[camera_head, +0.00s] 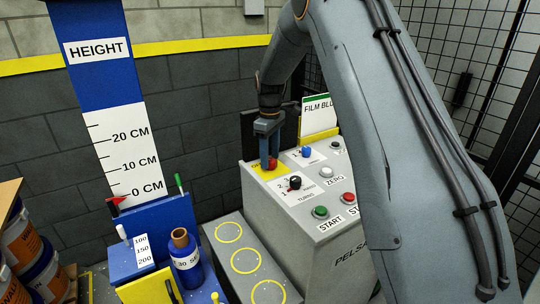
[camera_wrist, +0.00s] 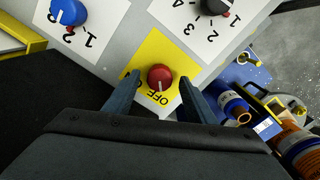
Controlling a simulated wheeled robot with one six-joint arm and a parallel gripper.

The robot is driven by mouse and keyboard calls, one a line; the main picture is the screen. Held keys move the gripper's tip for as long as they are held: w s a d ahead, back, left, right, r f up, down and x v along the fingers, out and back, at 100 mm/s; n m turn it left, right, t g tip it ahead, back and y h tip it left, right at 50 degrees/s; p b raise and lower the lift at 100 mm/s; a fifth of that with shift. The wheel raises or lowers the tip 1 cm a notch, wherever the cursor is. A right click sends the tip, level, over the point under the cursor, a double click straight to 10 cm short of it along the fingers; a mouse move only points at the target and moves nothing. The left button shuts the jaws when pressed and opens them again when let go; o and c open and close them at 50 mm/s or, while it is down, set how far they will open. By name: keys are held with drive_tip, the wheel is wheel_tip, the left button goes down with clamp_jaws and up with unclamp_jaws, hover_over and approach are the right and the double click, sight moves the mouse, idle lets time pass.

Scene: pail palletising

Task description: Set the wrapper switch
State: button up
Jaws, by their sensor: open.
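The wrapper panel (camera_head: 310,215) is a light grey sloped console. A red rotary knob (camera_wrist: 160,77) sits on a yellow plate (camera_wrist: 172,52) marked OFF; it also shows at the panel's far left corner in the head view (camera_head: 272,164). The knob's pale mark seems to face the OFF lettering. My gripper (camera_wrist: 158,84) is open, with one finger on each side of the red knob. In the head view my gripper (camera_head: 269,150) points down over the yellow plate. The left finger partly hides the plate's other lettering. I cannot tell whether the fingers touch the knob.
A blue knob (camera_head: 306,151), a black knob (camera_head: 295,182), a green START button (camera_head: 320,212) and a red button (camera_head: 348,198) share the panel. A grey block with yellow rings (camera_head: 245,260) and a blue bottle (camera_head: 185,258) stand left. Mesh fencing is at right.

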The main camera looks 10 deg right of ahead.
drive_tip(key=c, duration=1)
drive_tip(key=shift+c, duration=0.2)
drive_tip(key=shift+m, duration=0.3)
drive_tip(key=m, duration=1.3)
drive_tip(key=shift+d, duration=0.1)
drive_tip(key=shift+w+r+m, duration=0.1)
drive_tip(key=shift+m, duration=2)
